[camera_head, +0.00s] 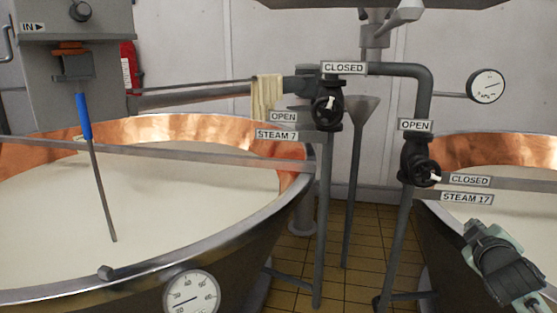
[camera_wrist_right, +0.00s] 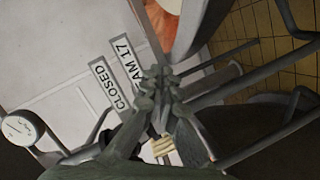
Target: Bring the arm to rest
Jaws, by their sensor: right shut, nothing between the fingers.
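My right gripper (camera_head: 473,229) is shut and empty at the lower right in the head view, in front of the right vat and below the STEAM 17 label (camera_head: 467,198). In the right wrist view its closed fingers (camera_wrist_right: 157,82) point away from the camera, beside the CLOSED sign (camera_wrist_right: 110,84). The black STEAM 17 valve (camera_head: 424,173) is up and to the left of the gripper, apart from it; its pale pointer is turned toward the CLOSED sign on its right. My left gripper is not in view.
A copper vat (camera_head: 205,129) of pale liquid fills the left, with a blue-handled probe (camera_head: 85,117) over it. The STEAM 7 valve (camera_head: 328,105) and grey pipes (camera_head: 400,240) stand in the middle. A gauge (camera_head: 486,86) is at the upper right. Tiled floor (camera_head: 340,240) shows between the vats.

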